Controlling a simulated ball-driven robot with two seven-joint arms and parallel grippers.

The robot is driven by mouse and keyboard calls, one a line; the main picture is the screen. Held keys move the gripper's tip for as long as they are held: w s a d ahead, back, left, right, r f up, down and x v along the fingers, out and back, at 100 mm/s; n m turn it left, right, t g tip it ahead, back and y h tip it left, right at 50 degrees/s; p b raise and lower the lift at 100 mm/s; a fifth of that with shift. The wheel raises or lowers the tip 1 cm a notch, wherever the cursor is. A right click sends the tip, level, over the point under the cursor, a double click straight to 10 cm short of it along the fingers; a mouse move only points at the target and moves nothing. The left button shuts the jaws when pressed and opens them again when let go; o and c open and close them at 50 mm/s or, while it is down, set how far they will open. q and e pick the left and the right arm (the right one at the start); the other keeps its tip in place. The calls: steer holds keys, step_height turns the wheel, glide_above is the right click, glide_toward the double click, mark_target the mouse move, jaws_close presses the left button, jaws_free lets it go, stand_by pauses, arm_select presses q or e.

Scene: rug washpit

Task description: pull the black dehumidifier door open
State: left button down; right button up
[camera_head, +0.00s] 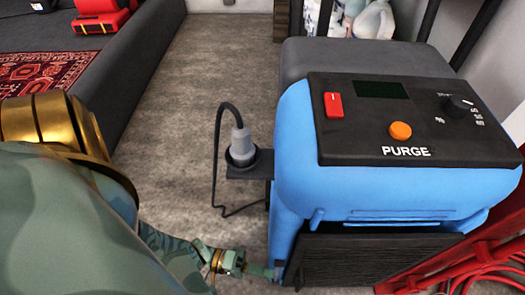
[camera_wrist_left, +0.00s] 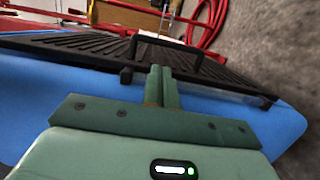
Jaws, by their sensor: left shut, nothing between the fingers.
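The blue dehumidifier (camera_head: 300,150) stands at the right in the head view. Its black slatted door (camera_head: 375,258) is low on the near face, and it also fills the upper part of the left wrist view (camera_wrist_left: 75,46). I cannot tell for sure whether the door is ajar. A black bar handle (camera_wrist_left: 166,43) stands out from the door. My left gripper (camera_head: 272,272) is at the door's left side in the head view. In the wrist view its fingers (camera_wrist_left: 162,74) are shut and empty, pointing toward the handle; contact is unclear. My right gripper is not in view.
On top is a black panel with a red switch (camera_head: 333,105), an orange PURGE button (camera_head: 400,130) and a knob (camera_head: 459,105). A grey plug (camera_head: 241,146) with a black cable sits left of the body. Red hoses (camera_head: 485,268) lie at the right. Concrete floor (camera_head: 190,110) is clear.

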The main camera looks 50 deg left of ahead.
arm_select(q)
steer(key=x, duration=0.6)
steer(key=shift+b, duration=0.3)
steer(key=shift+d+f, duration=0.1)
steer(key=shift+d, duration=0.1)
